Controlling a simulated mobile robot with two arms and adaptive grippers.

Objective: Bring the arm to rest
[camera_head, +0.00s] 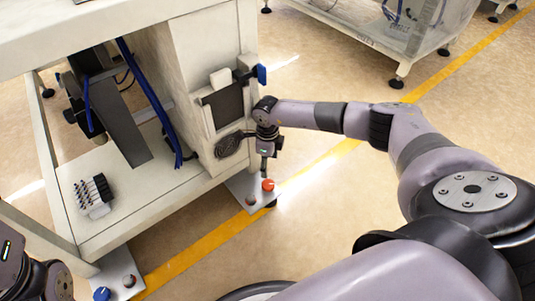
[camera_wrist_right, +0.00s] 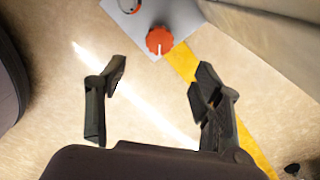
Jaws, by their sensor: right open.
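My right arm (camera_head: 345,117) reaches from the lower right to the white machine. My right gripper (camera_head: 267,165) hangs pointing down at its end, just above a red knob (camera_head: 268,185) on a small grey panel. In the right wrist view the gripper (camera_wrist_right: 160,70) is open, with nothing between its two fingers. The red knob (camera_wrist_right: 159,41) shows just beyond the fingertips, apart from them. Part of my left arm (camera_head: 40,278) shows at the lower left corner; its gripper is out of the picture.
The white machine frame (camera_head: 150,215) stands close to my right gripper, with a black and blue device on its side. A second panel with a blue knob (camera_head: 102,293) is at the lower left. Another machine (camera_head: 385,30) stands behind.

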